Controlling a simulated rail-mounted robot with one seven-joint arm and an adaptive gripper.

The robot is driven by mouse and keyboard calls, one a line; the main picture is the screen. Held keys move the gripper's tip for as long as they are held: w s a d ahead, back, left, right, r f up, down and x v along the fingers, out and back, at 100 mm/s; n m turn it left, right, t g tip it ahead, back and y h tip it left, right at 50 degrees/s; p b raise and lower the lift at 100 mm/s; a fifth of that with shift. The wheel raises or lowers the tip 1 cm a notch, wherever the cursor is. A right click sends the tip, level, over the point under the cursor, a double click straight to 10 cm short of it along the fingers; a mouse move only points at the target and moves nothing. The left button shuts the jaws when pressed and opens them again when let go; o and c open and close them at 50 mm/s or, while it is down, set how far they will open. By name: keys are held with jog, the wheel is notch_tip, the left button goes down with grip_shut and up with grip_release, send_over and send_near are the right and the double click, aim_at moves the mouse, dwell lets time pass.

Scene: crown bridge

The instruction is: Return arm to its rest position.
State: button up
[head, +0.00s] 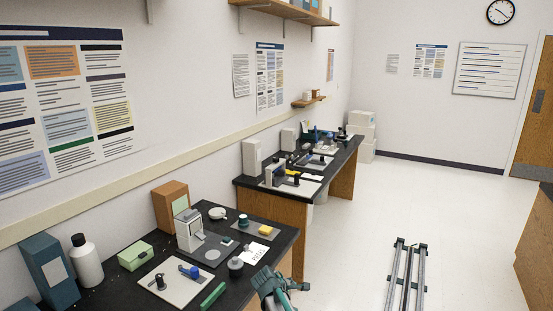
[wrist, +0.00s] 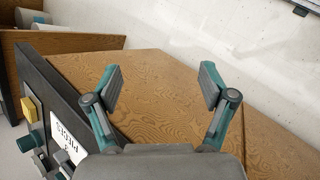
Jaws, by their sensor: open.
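My gripper (wrist: 161,84) is open, with its two teal and grey fingers spread apart and nothing between them in the wrist view. Behind the fingers is the wooden side panel (wrist: 150,72) of the near bench. In the head view my gripper (head: 277,286) shows at the bottom, just off the right edge of the near bench's black top (head: 130,290). Its fingertips are not clear in that view.
A second bench (head: 262,209) stands farther back. Floor rails (head: 406,275) lie at the right, with open floor (head: 440,205) around them.

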jog(key=s+d+f+m+g+y, duration=0.2)
jog(key=s+d+f+m, duration=0.15)
jog(key=s+m, duration=0.4)
jog(key=s+d+f+m+g+y, duration=0.2)
jog(key=s+d+f+m, duration=0.15)
jog(key=s, duration=0.75)
jog(key=s+d+f+m+g+y, duration=0.1)
jog(key=s+d+f+m, duration=0.25)
jog(key=s+m, duration=0.4)
jog(key=s+f+n+g+b, duration=0.1)
jog(key=s+f+g+b, duration=0.6)
jog(key=s+f, duration=1.9)
jog(key=s+b, duration=0.1)
jog(key=s, duration=0.2)
jog(key=shift+s+d+n+b, duration=0.35)
jog(key=shift+s, duration=0.05)
